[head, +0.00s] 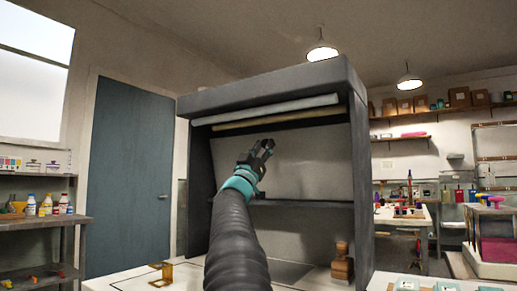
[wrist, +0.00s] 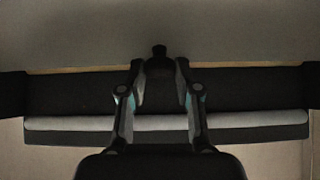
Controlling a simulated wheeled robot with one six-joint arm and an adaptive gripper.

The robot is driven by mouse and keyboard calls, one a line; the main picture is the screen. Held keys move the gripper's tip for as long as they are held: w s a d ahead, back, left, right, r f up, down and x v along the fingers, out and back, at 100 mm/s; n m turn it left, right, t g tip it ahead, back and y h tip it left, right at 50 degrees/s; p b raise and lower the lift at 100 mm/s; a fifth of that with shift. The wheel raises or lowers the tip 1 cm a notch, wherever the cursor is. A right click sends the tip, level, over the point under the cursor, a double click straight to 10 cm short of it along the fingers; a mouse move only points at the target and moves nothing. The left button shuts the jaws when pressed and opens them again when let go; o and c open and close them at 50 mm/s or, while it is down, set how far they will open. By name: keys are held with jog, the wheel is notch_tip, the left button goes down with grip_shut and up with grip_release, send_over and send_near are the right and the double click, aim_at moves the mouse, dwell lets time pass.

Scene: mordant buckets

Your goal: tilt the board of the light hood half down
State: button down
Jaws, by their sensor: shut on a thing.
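The light hood (head: 361,185) is a tall dark grey frame on the white table, with a pale tube under its roof. Its board (head: 318,165) is a plain grey panel leaning inside the frame, with a dark ledge along its lower side. My gripper (head: 264,148) is in front of the board's upper left part in the head view. In the wrist view my gripper (wrist: 159,62) is shut around a small dark knob (wrist: 158,50) at the board's edge (wrist: 70,40). The fingers partly hide the knob, and my arm hides the hood's lower middle.
A wooden stamp-like block (head: 342,263) stands at the hood's right foot. A shelf with bottles (head: 46,205) is far left, and a pink block (head: 497,249) is at the right.

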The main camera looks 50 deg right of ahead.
jog(key=c, duration=1.2)
grip_release()
jog(key=shift+w+d+f, duration=0.1)
jog(key=shift+d+f, duration=0.15)
jog(key=shift+f, duration=0.1)
jog(key=o, duration=0.4)
jog(key=shift+d, duration=0.2)
jog(key=shift+c, duration=0.2)
jog(key=shift+a+r, duration=0.1)
jog(key=shift+a, duration=0.1)
jog(key=shift+a, duration=0.1)
jog(key=shift+a, duration=0.15)
jog(key=v, duration=1.1)
jog(key=shift+f, duration=0.35)
jog(key=shift+a, duration=0.1)
